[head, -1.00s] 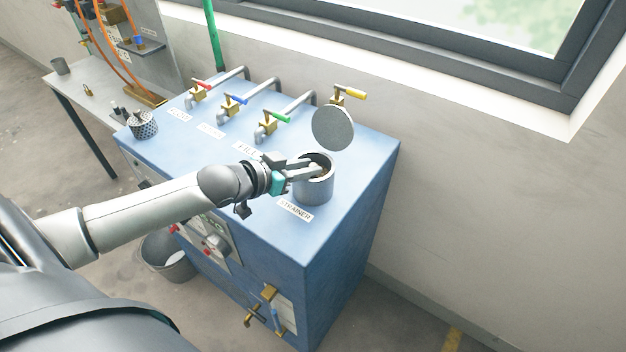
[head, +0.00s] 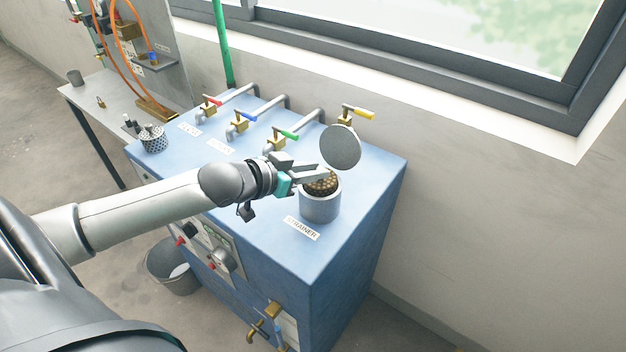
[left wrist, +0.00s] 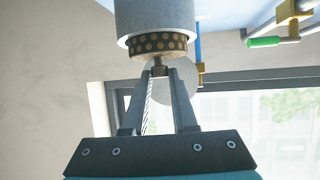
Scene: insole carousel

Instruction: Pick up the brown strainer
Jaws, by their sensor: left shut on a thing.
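The brown strainer (head: 321,186), with a dotted pattern of holes, stands partly raised out of the grey cylindrical housing (head: 320,209) on the blue cabinet. Its lower part is hidden inside the housing. My left gripper (head: 318,173) is shut on the strainer's top. In the left wrist view, the gripper's fingertips (left wrist: 160,72) close on a small knob under the perforated brown strainer (left wrist: 158,46), which shows at the mouth of the grey housing (left wrist: 155,15). The housing's round grey lid (head: 341,147) stands open behind it. My right gripper is not in view.
The blue cabinet (head: 262,215) carries valves with red, blue, green and yellow handles along its back. A perforated metal basket (head: 153,141) stands at its left corner. A grey bucket (head: 175,265) sits on the floor. The cabinet top around the STRAINER label (head: 302,228) is clear.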

